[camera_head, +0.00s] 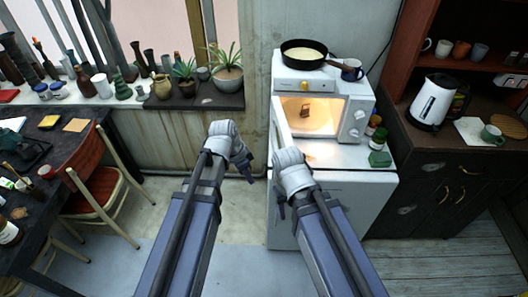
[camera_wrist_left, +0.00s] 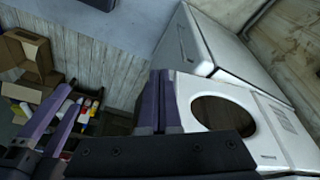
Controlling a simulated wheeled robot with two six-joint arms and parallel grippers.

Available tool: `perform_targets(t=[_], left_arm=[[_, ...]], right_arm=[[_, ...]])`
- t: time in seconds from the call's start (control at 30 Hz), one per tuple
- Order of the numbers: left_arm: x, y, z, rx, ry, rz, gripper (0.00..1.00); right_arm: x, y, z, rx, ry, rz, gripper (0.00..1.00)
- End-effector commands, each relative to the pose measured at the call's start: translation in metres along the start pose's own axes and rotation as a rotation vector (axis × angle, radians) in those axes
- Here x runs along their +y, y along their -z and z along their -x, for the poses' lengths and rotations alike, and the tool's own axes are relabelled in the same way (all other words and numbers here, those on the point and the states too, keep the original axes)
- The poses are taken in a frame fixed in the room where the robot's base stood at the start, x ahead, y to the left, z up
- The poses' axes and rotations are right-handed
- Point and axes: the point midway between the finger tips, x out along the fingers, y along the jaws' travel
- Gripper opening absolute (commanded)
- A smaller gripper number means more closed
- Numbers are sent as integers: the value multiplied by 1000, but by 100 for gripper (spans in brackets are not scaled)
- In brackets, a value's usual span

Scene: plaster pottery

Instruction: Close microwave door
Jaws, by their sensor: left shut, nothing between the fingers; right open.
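The white microwave (camera_head: 358,110) stands on a white appliance, its lit inside showing a small brown item (camera_head: 305,112). Its door (camera_head: 281,128) is open, swung out toward me on the left side and seen nearly edge-on. My left gripper (camera_head: 246,170) is shut and empty, left of the door and apart from it in the head view. In the left wrist view its purple fingers (camera_wrist_left: 160,78) are together, in front of a white appliance front with a dark oval window (camera_wrist_left: 222,114). My right gripper (camera_head: 281,208) is open, below and in front of the door; its wrist overlaps the door's lower end.
Potted plants (camera_head: 228,78) line the sill. A chair (camera_head: 98,185) stands left; floor between is clear.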

Motion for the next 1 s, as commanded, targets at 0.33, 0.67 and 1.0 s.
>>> perform_targets(t=[0.33,0.67,1.0], left_arm=[[-27,18,46,88,12,-160,0],[-28,17,23,88,12,-163,0],[-28,22,-30,88,11,-163,0]], right_arm=[[4,-2,41,0,1,-2,50],[2,-1,19,0,0,1,50],[-3,2,-31,0,-2,10,50]])
